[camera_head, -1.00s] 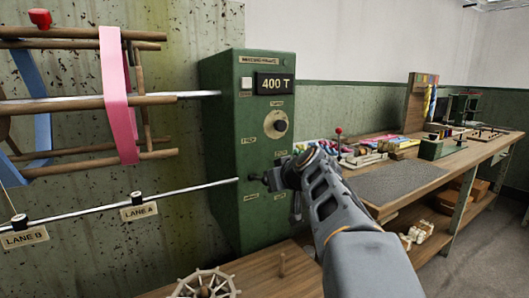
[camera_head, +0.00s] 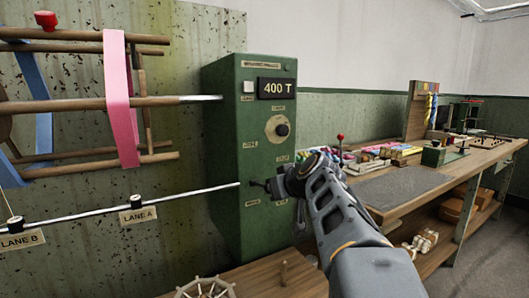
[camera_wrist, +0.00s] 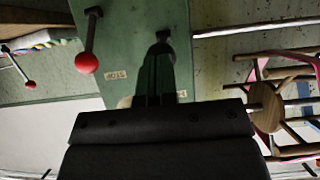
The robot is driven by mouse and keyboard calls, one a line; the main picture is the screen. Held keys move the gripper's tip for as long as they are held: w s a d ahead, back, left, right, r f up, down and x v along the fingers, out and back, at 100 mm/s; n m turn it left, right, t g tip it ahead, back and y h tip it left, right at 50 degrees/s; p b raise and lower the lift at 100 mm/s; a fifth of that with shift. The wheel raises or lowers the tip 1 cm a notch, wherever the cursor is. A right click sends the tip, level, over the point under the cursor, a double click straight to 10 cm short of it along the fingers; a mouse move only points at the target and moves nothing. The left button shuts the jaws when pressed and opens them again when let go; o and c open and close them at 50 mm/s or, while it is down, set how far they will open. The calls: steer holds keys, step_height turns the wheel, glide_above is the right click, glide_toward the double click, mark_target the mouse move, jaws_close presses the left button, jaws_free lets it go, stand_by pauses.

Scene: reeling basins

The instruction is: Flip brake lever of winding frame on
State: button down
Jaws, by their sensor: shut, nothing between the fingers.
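The winding frame's green cabinet (camera_head: 225,150) stands left of centre, with a "400 T" display and a dark knob on a pale dial. In the wrist view its green face (camera_wrist: 120,30) fills the top middle. A dark lever with a red ball end (camera_wrist: 87,62) stands out there, beside a label that seems to read "STOP" upside down. I take it for the brake lever; my arm hides it in the head view. My gripper (camera_head: 266,184) is shut and empty, close to the cabinet's lower front. In the wrist view its fingers (camera_wrist: 159,60) are beside the lever, apart from the ball.
A wooden reel (camera_head: 90,104) with pink and blue skeins is at left, above a metal rod with lane tags. A bench (camera_head: 465,165) with coloured bundles and a grey mat (camera_head: 400,187) runs right. Another red-knobbed lever (camera_head: 340,137) stands there. A spoked wheel (camera_head: 205,288) is below.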

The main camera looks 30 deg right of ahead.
stand_by(0.4)
steer(key=s+r+p, duration=0.3)
steer(key=s+r, duration=0.6)
steer(key=shift+s+p, duration=0.3)
steer(key=shift+p, duration=0.05)
steer(key=shift+d, duration=0.1)
stand_by(0.3)
